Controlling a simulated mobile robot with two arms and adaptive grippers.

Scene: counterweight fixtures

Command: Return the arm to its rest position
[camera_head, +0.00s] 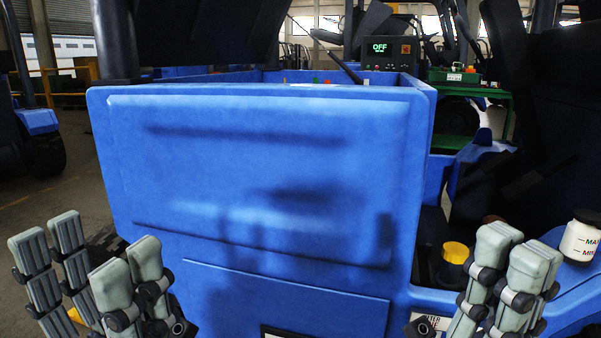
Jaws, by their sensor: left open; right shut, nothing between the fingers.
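My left gripper (88,250) is at the lower left, in front of the left side of the big blue counterweight body (260,180). Its grey padded fingers point up and stand apart, with nothing between them. My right gripper (515,250) is at the lower right, beside the blue body's right edge. Its fingers point up and are shut close together, with nothing held. The wrists of both grippers are cut off by the bottom edge.
Behind are a panel reading OFF (390,50) and a green table (470,87). Floor (55,205) shows at left.

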